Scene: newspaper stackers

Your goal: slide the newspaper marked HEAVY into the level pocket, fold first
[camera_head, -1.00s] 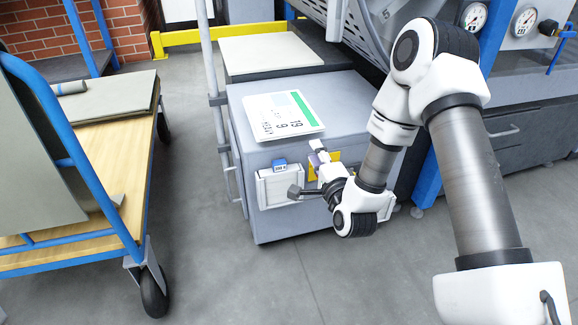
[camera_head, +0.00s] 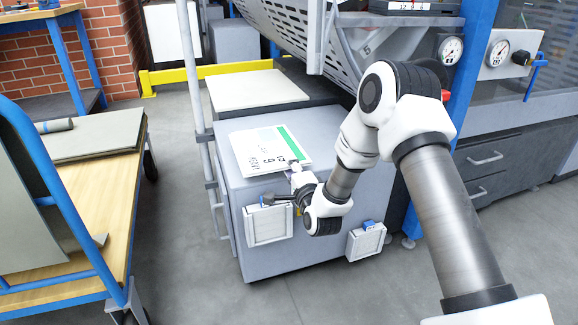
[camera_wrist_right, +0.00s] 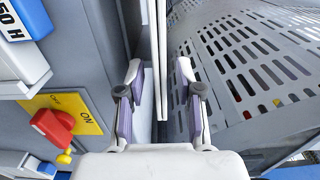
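A white newspaper (camera_head: 262,151) with a green stripe and black print lies flat on top of the grey cabinet; its word is too small to read surely. My right gripper (camera_head: 297,170) is at its near edge. In the right wrist view the gripper (camera_wrist_right: 159,80) is open, with its two fingers apart on either side of the thin white newspaper edge (camera_wrist_right: 161,45); I see no contact. Two white pockets are on the cabinet front: a left one (camera_head: 268,226) and a right one (camera_head: 367,242). I cannot tell which is level. My left gripper is out of view.
The grey cabinet (camera_head: 290,255) stands under a perforated metal guard (camera_head: 285,35). A red switch on a yellow plate (camera_wrist_right: 52,125) is close to the right gripper. A blue-railed cart (camera_head: 100,190) stands at left. Floor between them is free.

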